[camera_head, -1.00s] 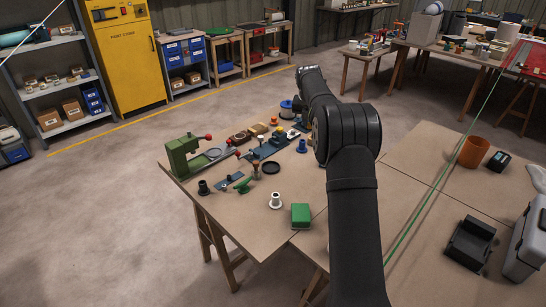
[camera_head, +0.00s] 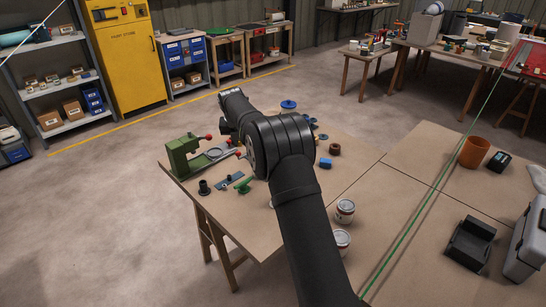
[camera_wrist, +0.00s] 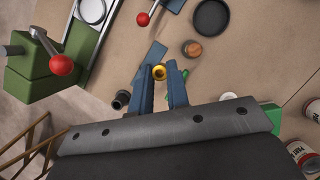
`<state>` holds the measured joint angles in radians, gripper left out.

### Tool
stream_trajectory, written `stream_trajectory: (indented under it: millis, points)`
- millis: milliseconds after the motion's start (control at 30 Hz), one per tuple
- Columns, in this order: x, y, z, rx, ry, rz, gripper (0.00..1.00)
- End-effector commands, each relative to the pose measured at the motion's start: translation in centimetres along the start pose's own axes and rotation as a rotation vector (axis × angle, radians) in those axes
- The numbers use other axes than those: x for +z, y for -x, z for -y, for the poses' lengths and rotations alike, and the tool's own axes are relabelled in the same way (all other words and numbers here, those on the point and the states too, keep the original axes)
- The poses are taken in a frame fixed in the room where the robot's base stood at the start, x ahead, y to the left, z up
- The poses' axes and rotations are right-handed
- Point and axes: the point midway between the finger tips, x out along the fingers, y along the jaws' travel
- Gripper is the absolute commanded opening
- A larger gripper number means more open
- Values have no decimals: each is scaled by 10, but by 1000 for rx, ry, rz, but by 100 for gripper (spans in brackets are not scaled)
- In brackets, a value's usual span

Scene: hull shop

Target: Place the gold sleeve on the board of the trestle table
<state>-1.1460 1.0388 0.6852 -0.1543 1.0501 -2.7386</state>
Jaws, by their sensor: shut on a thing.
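The gold sleeve (camera_wrist: 159,72) is a small ring-like piece between the blue fingertips of my gripper (camera_wrist: 161,74) in the wrist view. The gripper is shut on it, over the board (camera_wrist: 245,75) of the trestle table. In the head view the brown board (camera_head: 240,216) is visible, but my arm hides the gripper and the sleeve. I cannot tell how high the sleeve is above the board.
A green press (camera_head: 183,155) with red-knobbed levers stands at the board's left. A black bushing (camera_wrist: 121,99), a wooden-topped piece (camera_wrist: 192,49) and a black dish (camera_wrist: 211,18) lie near the gripper. Paint cans (camera_head: 345,211) stand right of my arm.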

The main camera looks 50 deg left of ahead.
Motion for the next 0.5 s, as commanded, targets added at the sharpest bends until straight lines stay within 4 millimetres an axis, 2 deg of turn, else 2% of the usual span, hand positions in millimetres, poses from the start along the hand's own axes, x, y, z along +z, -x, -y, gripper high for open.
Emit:
stream_trajectory:
  millis: [33, 200, 500]
  points:
    - [-6, -12, 1, -2, 0, -4, 0]
    - [-18, -44, 1, -1, -1, -2, 0]
    - [-35, -84, 1, 0, -1, -2, 0]
